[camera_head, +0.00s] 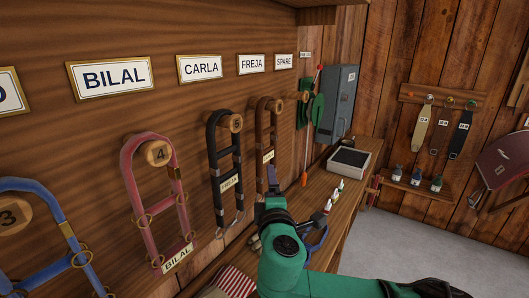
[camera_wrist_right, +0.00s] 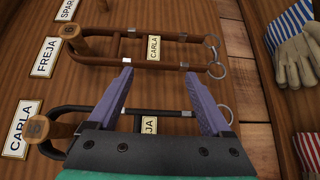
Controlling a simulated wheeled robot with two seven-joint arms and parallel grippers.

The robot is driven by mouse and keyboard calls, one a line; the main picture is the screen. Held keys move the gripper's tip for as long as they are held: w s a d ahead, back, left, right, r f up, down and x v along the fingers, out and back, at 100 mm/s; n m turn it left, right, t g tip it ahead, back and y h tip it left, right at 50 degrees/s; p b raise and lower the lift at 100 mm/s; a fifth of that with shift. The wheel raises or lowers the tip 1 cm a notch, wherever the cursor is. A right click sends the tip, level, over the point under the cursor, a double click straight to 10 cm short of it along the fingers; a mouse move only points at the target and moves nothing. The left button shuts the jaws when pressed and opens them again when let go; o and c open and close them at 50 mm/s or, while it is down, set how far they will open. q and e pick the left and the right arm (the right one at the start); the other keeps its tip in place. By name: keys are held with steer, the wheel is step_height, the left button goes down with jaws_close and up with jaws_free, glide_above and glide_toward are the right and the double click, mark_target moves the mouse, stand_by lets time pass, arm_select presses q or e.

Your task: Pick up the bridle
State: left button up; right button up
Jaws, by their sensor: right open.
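Several bridles hang on wall pegs in the head view: a blue one (camera_head: 22,184), a pink one (camera_head: 134,203) tagged BILAL, a black one (camera_head: 214,170) and a brown one (camera_head: 260,140). In the right wrist view, the brown bridle (camera_wrist_right: 165,37) is tagged CARLA, by the FREJA plate. The black bridle (camera_wrist_right: 90,108), its tag ending in JA, is by the CARLA plate and partly hidden behind my gripper. My right gripper (camera_wrist_right: 160,80) is open and empty, its fingertips between these two bridles. In the head view it is low beside the brown bridle. My left gripper is not seen.
A wooden bench (camera_head: 340,208) runs along the wall below, holding small bottles (camera_head: 333,196) and a tray (camera_head: 349,160). Striped gloves (camera_wrist_right: 298,55) lie near it. A grey cabinet (camera_head: 338,100) is farther along. Grey floor (camera_head: 400,235) is clear to the right.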

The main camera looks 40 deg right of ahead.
mark_target(267, 157)
steer(key=x, duration=0.2)
steer(key=r+p+x, duration=0.1)
steer(key=x, duration=0.2)
steer(key=r+p+x, duration=0.1)
steer(key=x, duration=0.1)
steer(key=shift+w+d+f, duration=0.1)
steer(key=shift+w+d, duration=0.2)
steer(key=shift+w, duration=0.05)
steer(key=p+x, duration=0.1)
steer(key=x, duration=0.3)
steer(key=shift+w+d+p, duration=0.1)
steer(key=shift+w+p, duration=0.05)
steer(key=shift+p, duration=0.15)
steer(key=shift+w+d, duration=0.1)
steer(key=shift+w, duration=0.15)
jaws_close()
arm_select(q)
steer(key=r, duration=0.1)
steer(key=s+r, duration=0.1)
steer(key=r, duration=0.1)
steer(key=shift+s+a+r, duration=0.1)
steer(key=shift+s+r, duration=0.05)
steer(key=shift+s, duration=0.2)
arm_select(e)
steer(key=shift+f, duration=0.1)
